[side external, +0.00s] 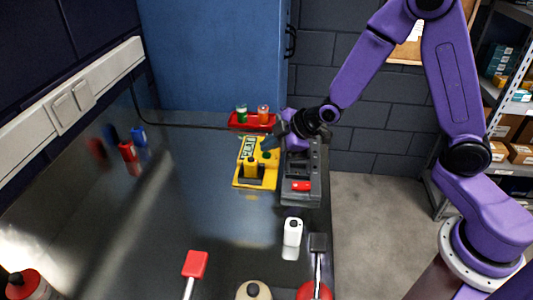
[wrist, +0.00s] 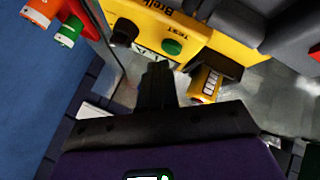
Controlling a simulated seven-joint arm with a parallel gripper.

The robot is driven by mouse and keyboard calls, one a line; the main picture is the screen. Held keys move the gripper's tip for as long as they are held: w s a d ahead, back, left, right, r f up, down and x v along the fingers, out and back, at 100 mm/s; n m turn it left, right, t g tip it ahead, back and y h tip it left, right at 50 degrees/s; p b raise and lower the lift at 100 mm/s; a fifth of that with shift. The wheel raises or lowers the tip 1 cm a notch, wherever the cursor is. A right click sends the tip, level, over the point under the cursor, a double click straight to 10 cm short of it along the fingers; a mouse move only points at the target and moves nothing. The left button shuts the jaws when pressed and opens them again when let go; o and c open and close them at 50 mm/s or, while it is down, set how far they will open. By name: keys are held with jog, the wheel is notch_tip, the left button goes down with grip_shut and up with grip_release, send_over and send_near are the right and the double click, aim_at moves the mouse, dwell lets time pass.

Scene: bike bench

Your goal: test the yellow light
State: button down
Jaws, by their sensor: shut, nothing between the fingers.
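The yellow tester (side external: 243,180) stands on the bench, its top partly hidden by my gripper in the side view. In the wrist view the tester (wrist: 200,38) shows the word TEST beside a green button (wrist: 172,47), and a black knob (wrist: 125,31). A small yellow light (side external: 251,168) is at the tester's front in the side view. In the wrist view a yellow piece with a pale striped face (wrist: 207,83), likely this light, sits by a dark holder. My gripper (side external: 269,143) is shut and empty at the tester's far right; its fingertips (wrist: 157,70) appear near the button. I cannot tell whether they touch.
A red tray (side external: 240,125) behind holds a green light (side external: 241,112) and an orange light (side external: 263,113). A grey unit (side external: 300,165) stands close right of the tester. A white bottle (side external: 292,232) and a red-headed tool (side external: 195,264) are nearer.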

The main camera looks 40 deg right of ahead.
notch_tip(320, 180, up, 6)
dwell(0.9)
dwell(0.4)
jog(key=g, duration=0.2)
send_near(270, 156)
jog(key=s+a+r, duration=0.2)
jog(key=a, duration=0.3)
jog(key=s+d+r+m+g+h, duration=0.1)
jog(key=s+d+g+h, duration=0.1)
jog(key=s, duration=1)
jog(key=s+d+r+g+h, duration=0.1)
jog(key=s+d+g, duration=0.3)
jog(key=s, duration=0.9)
jog(key=d, duration=0.3)
jog(key=shift+s+d+m+h, duration=0.25)
jog(key=shift+s+m+h, duration=0.1)
jog(key=shift+m+h, duration=0.05)
